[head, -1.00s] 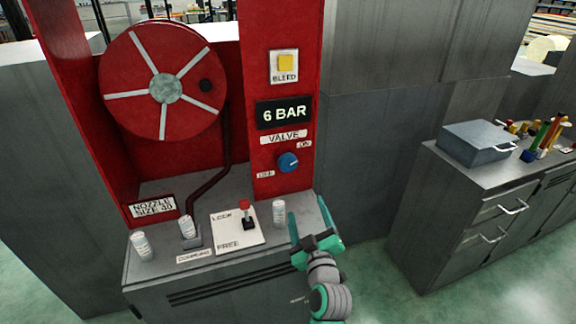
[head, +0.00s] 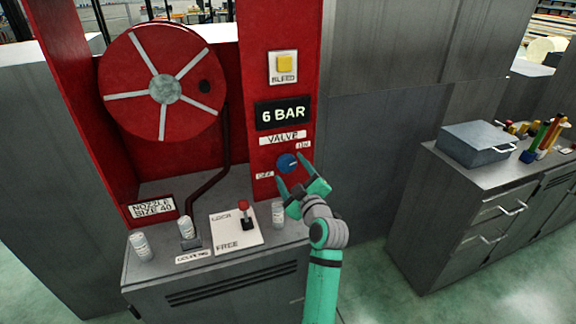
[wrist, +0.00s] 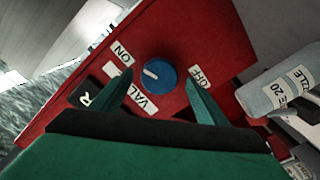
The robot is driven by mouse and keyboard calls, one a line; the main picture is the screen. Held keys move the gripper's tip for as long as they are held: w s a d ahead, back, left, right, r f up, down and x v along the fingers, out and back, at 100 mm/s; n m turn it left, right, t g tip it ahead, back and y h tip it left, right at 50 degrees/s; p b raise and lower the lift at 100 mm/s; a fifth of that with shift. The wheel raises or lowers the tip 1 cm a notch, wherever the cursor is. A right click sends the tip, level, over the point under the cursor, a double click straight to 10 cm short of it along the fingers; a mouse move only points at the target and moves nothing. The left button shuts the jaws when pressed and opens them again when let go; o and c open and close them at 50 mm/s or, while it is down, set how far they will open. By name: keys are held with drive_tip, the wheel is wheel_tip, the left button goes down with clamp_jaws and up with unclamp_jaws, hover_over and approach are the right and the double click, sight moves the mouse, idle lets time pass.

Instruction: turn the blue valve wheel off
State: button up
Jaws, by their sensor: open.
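The blue valve wheel (head: 288,162) is a round knob on the red panel, under the VALVE label and the 6 BAR display. An ON label (head: 304,145) is at its upper right and an OFF label (head: 264,175) at its lower left. In the wrist view the blue wheel (wrist: 159,75) has a white mark pointing toward the ON label (wrist: 122,52); the OFF label (wrist: 195,76) is on its other side. My gripper (head: 290,172) is open in front of the wheel. In the wrist view its fingers (wrist: 160,98) stand either side of the wheel, apart from it.
A red hose reel (head: 163,88) is at the left. Below are a LOCK/FREE lever (head: 247,214) and several white cylinders, one (head: 278,214) close beside my gripper. A yellow BLEED button (head: 284,63) sits above the display. A cabinet (head: 470,215) stands at right.

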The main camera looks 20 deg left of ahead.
sight(288, 166)
drive_tip(key=shift+x, duration=1.9)
drive_tip(key=shift+c, duration=0.3)
drive_tip(key=c, duration=1)
drive_tip(key=shift+a, duration=0.1)
